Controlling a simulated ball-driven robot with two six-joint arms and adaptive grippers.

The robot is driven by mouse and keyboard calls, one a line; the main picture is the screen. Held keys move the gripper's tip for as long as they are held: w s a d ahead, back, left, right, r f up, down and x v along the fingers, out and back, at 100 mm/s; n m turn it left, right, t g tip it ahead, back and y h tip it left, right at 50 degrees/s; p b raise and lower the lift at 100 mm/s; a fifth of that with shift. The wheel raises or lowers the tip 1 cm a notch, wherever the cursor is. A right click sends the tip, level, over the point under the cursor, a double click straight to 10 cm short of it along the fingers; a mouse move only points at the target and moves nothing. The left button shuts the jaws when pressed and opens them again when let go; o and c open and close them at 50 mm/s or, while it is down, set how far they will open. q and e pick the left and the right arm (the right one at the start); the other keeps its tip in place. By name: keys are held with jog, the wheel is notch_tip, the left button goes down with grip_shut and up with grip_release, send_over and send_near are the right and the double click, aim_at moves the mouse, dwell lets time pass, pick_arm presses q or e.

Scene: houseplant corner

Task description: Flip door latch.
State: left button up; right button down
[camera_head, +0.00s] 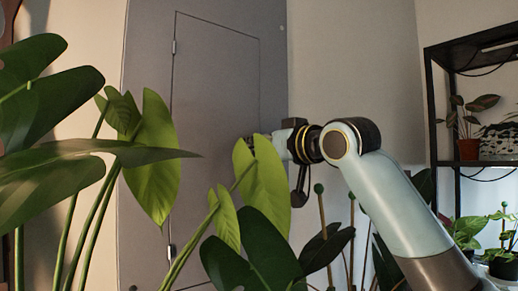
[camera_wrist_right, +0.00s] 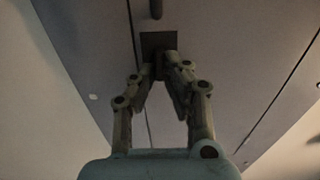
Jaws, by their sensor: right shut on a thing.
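The grey door (camera_head: 215,100) stands at the back, with thin dark seams and small hinges on its left side. In the right wrist view, a dark square latch plate (camera_wrist_right: 158,41) sits on the grey door surface. My right gripper (camera_wrist_right: 162,76) reaches it with its fingertips drawn together at the plate's lower edge, shut on a small dark part of the latch. In the head view, green leaves partly hide this gripper and the latch. The latch's exact angle is too dark to tell. My left gripper is not in view.
Large green leaves (camera_head: 152,160) fill the left and lower front, close to my right arm. A black shelf (camera_head: 432,120) with a potted plant (camera_head: 468,148) stands at the right. Thin plant stakes (camera_head: 324,235) rise below my right wrist. A dark rod (camera_wrist_right: 156,8) shows above the latch plate.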

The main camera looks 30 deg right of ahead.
jog(key=m+p, duration=0.2)
jog(key=shift+d+r+p, duration=0.1)
jog(key=shift+p, duration=0.2)
jog(key=shift+d+f+m+p, duration=0.1)
jog(key=shift+f+m+p, duration=0.1)
jog(key=shift+m+p, duration=2.4)
jog(key=shift+d+f+m+p, duration=0.15)
jog(key=shift+f+m+p, duration=0.05)
jog(key=shift+m+p, duration=2.35)
jog(key=shift+d+f+m+p, duration=0.1)
jog(key=shift+f+m+p, duration=0.1)
jog(key=shift+m+p, duration=2.4)
jog(key=shift+m, duration=0.35)
jog(key=c, duration=1.4)
grip_release()
